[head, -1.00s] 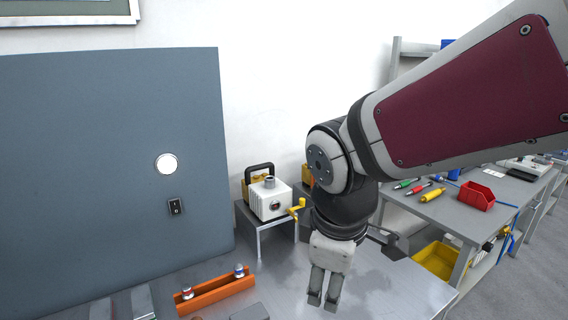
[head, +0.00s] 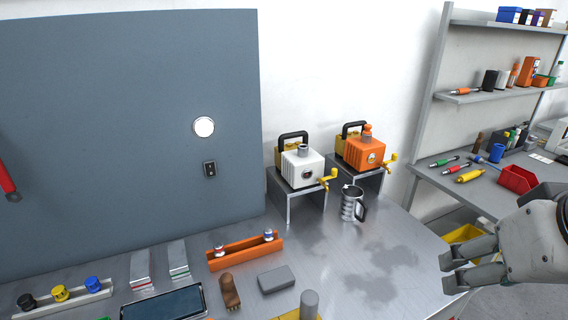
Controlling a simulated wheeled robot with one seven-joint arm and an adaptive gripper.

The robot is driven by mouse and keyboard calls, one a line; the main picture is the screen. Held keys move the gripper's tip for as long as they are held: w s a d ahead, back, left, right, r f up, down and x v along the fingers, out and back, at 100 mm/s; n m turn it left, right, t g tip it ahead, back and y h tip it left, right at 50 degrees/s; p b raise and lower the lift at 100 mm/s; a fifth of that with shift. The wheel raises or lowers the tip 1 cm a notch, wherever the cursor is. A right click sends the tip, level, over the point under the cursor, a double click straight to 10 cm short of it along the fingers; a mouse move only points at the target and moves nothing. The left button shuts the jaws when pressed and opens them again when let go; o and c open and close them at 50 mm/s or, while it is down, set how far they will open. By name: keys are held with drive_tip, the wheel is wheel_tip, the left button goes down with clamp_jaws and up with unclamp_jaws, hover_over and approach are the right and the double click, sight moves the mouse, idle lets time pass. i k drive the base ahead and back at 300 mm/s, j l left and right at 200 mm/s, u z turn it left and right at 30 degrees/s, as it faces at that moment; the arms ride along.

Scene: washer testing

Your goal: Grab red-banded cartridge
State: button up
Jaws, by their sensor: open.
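A silver block (head: 141,268) with a thin reddish stripe lies on the metal table near the grey panel and may be the red-banded cartridge; its band is too small to read surely. A similar block (head: 178,259) with a greenish stripe lies just right of it. My gripper (head: 447,273) is open and empty at the right edge of the head view, fingers pointing left. It is far right of both blocks, with much of the table between.
Between them are an orange holder (head: 245,250) with two small knobs, a brown grip (head: 229,291), a grey block (head: 276,279) and a metal mug (head: 352,204). White (head: 301,168) and orange (head: 362,150) machines stand on risers behind. The table's right front is clear.

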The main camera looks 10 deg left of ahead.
sight(219, 251)
drive_tip(key=u, duration=1.1)
drive_tip(key=i+z, duration=0.1)
drive_tip(key=z, duration=0.35)
